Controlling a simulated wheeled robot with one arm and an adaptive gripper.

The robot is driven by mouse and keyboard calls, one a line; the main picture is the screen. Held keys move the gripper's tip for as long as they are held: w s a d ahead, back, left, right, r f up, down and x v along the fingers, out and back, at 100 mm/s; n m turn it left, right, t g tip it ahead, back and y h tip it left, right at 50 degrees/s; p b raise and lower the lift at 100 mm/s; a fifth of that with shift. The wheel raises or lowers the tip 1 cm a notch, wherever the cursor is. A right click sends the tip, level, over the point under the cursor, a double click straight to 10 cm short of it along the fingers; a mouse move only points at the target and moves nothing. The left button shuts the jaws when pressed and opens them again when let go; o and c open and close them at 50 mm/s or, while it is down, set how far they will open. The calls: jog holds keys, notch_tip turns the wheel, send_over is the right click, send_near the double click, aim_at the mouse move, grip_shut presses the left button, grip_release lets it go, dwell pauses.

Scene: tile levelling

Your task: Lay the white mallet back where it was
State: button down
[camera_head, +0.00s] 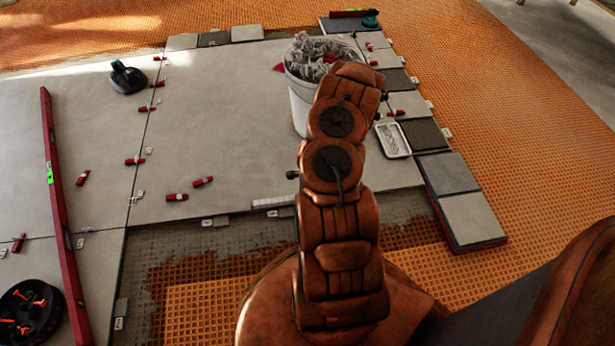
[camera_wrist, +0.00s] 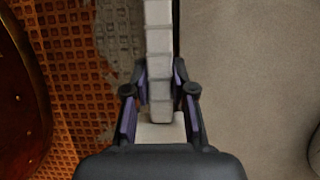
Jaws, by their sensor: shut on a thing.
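The white mallet shows in the wrist view as a pale, segmented bar (camera_wrist: 159,45) running up from between my fingers. My gripper (camera_wrist: 160,92) is shut on it, one finger on each side. In the head view a white ribbed length of the mallet (camera_head: 272,202) sticks out to the left of my arm, along the front edge of the large grey tile (camera_head: 225,150). My arm hides my gripper and the rest of the mallet there. I cannot tell whether the mallet touches the tile.
A white bucket (camera_head: 301,105) of grey scraps stands behind my arm. Red wedges and clips lie along the tile joints. A long red level (camera_head: 62,215) and a black tub (camera_head: 30,312) are at left, a black suction holder (camera_head: 127,78) farther back. A small white tray (camera_head: 393,141) lies right.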

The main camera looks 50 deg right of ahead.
jog(key=w+d+b, duration=0.1)
jog(key=w+d, duration=0.1)
jog(key=w+d+f+b, duration=0.1)
jog(key=w+d, duration=0.2)
jog(key=w+d+b, duration=0.1)
jog(key=w+d, duration=0.1)
jog(key=d, duration=0.1)
jog(key=shift+w+d+f, duration=0.1)
jog(key=shift+w+f, duration=0.05)
jog(key=shift+w, duration=0.2)
jog(key=shift+w+d, duration=0.55)
notch_tip(320, 180, down, 4)
jog(key=b, duration=0.2)
jog(key=shift+r+b, duration=0.25)
jog(key=shift+b, duration=0.15)
jog(key=shift+w+r, duration=0.1)
jog(key=c, duration=1)
grip_release()
jog(key=shift+o, duration=0.2)
